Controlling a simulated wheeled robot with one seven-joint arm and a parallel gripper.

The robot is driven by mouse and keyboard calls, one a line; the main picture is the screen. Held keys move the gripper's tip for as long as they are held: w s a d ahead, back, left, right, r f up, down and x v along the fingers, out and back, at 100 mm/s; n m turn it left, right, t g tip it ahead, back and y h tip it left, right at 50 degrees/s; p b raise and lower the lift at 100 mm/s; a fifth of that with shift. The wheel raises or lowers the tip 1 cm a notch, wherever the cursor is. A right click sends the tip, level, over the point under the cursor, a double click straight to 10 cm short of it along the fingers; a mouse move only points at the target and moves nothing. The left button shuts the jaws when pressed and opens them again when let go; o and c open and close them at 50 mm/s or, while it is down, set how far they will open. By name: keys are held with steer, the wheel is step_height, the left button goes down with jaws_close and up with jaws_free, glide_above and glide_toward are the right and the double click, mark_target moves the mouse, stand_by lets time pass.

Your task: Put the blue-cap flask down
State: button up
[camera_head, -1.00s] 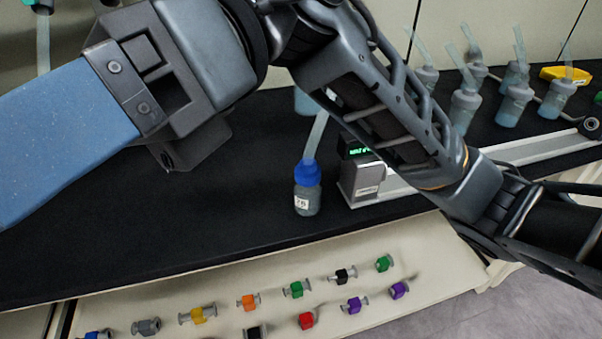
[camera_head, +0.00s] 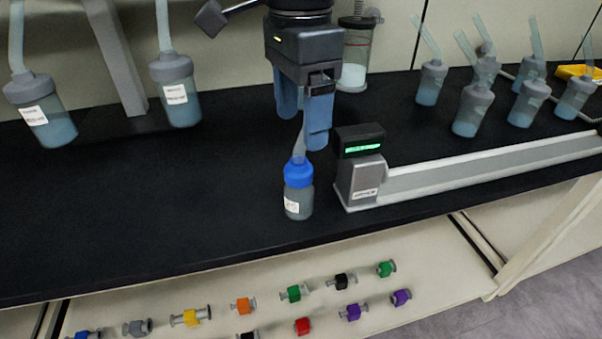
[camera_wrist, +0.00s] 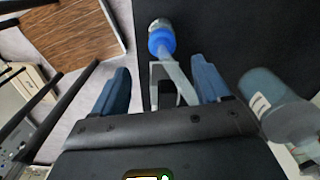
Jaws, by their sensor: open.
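The blue-cap flask (camera_head: 298,203) stands upright on the black bench top (camera_head: 170,215), near its front edge and just left of the small device with a green display (camera_head: 360,150). It has a white label and a pale tube (camera_head: 301,140) rising from its cap. My gripper (camera_head: 304,128) points down above the flask, with its blue fingers apart. In the wrist view, the flask's blue cap (camera_wrist: 161,42) lies beyond the fingertips of my open gripper (camera_wrist: 163,78). The tube runs back between the fingers. Neither finger visibly touches the flask body.
Two grey-capped flasks (camera_head: 42,118) (camera_head: 178,95) hang at the left. Several more flasks (camera_head: 472,108) are at the right behind a grey rail (camera_head: 480,168). A clear vessel (camera_head: 354,70) stands behind my gripper. Coloured valves (camera_head: 243,305) line the front panel. The bench left of the flask is clear.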

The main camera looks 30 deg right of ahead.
mark_target(298, 146)
steer(key=f, duration=0.7)
steer(key=shift+w+a+f+p, duration=0.1)
steer(key=shift+w+f+p, duration=0.1)
steer(key=shift+f+p, duration=0.1)
steer(key=shift+r, duration=0.1)
steer(key=c, duration=1.3)
steer(key=shift+r, duration=0.1)
